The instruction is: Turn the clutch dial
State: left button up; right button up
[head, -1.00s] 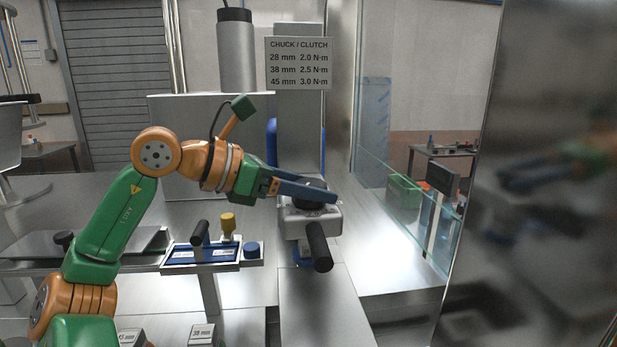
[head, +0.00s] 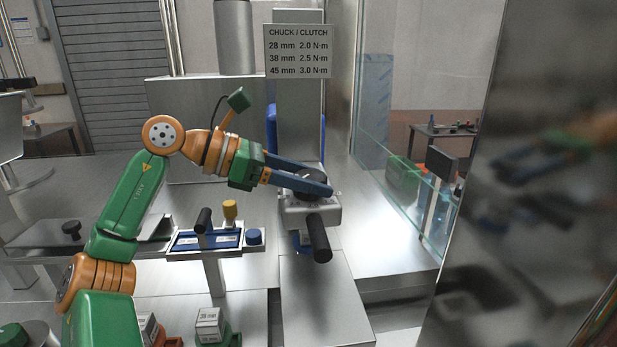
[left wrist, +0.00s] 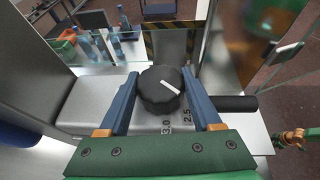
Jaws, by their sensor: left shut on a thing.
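The clutch dial (left wrist: 160,88) is a black knurled knob with a white pointer line, on top of a grey metal housing (head: 298,216). In the left wrist view the numbers 3.0 and 2.5 show on the housing beside it, and the pointer slants toward the lower right, near the 2.5 side. My left gripper (left wrist: 160,92) has its two blue fingers on either side of the dial and is shut on it. In the head view the left gripper (head: 318,183) reaches the dial (head: 311,175) from the left and partly covers it. My right gripper is not in view.
A sign (head: 298,50) lists chuck sizes and clutch torques. A black handle (head: 319,238) sticks out below the housing. A tray (head: 192,250) with a yellow-topped part (head: 230,212) stands to the left. A glass guard (head: 400,200) stands to the right.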

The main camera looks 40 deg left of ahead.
pick_arm(q)
jog(key=o, duration=1.4)
jog(key=b+v, duration=0.1)
jog(key=v, duration=0.6)
jog(key=shift+b, duration=0.4)
